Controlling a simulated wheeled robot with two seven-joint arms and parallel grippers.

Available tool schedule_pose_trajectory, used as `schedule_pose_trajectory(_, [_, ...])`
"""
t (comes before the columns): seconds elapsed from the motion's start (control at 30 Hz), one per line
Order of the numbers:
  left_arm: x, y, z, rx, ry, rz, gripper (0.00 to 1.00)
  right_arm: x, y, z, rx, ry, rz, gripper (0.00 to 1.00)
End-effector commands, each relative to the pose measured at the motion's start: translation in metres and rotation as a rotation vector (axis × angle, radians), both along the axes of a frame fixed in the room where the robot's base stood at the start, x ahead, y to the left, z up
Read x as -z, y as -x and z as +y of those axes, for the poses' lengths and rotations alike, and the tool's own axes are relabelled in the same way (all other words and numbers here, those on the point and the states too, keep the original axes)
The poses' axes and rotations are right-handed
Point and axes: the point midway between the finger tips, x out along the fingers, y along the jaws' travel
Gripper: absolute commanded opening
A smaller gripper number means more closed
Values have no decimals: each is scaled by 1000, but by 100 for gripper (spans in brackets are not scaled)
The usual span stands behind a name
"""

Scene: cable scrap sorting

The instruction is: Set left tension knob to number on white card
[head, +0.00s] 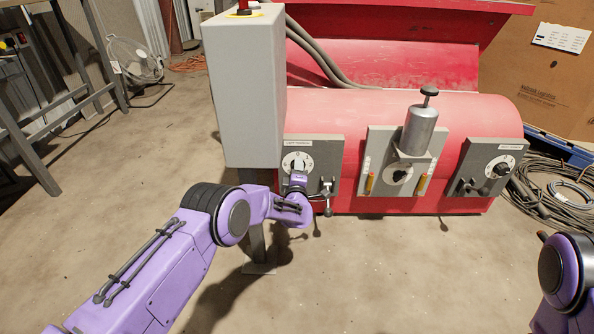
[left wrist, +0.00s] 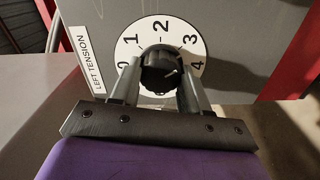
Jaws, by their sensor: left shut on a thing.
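The left tension knob (left wrist: 160,66) is black and round, on a white dial (left wrist: 150,26) numbered 0 to 4. A small pale mark shows right of the knob's middle; I cannot tell which number it points to. My left gripper (left wrist: 158,86) is shut on the knob, one finger on each side. In the head view my left gripper (head: 298,179) covers the lower part of the dial (head: 297,160) on its grey plate. The white card (head: 561,37) is at the upper right; its print is too small to read. My right gripper is out of view.
A lever (head: 326,195) hangs close to the right of my left gripper. A tall grey box (head: 245,90) stands to its left. A metal cylinder (head: 419,130) and the right dial plate (head: 482,166) sit further right on the red machine (head: 345,115). Cables (head: 550,195) lie at the right.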

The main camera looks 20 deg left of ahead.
Motion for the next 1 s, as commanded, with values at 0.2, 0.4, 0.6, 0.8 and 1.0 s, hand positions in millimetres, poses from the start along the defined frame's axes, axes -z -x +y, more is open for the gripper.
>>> schedule_pose_trajectory(0.2, [0, 0, -1, 2, -194, 56, 15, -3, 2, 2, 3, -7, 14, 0])
schedule_pose_trajectory(0.4, [0, 0, -1, 2, -352, 102, 15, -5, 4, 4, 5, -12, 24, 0])
schedule_pose_trajectory(0.6, [0, 0, -1, 1, -470, 135, 15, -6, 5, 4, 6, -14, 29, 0])
schedule_pose_trajectory(0.8, [0, 0, -1, 2, -544, 158, 15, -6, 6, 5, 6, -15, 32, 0])
schedule_pose_trajectory(1.0, [0, 0, -1, 2, -576, 167, 15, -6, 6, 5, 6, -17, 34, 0])
